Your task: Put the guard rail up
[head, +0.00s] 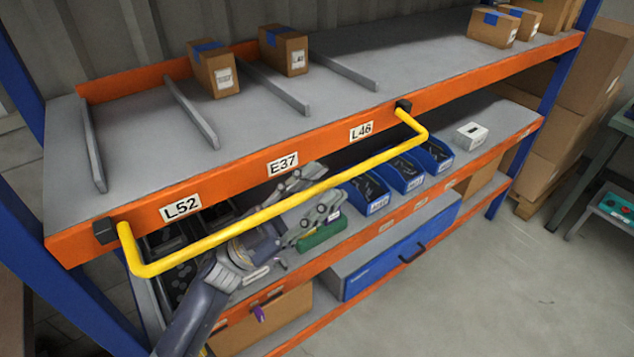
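The yellow guard rail (277,209) is a long bar with bent ends, joined to black brackets at the left (104,230) and right (403,106) of the orange shelf beam (235,181). It sticks out in front of the beam, hanging at or a little below its height. My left gripper (322,196) is just below the middle of the rail, its fingers pointing right and showing on both sides of the bar. The fingers look spread. The rail hides part of them, and I cannot tell whether they touch it. My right gripper is not in view.
The upper shelf (340,52) holds small cartons (213,70) between grey dividers (190,112). Beam labels read L52, E37 and L46. Open floor (500,285) lies at right.

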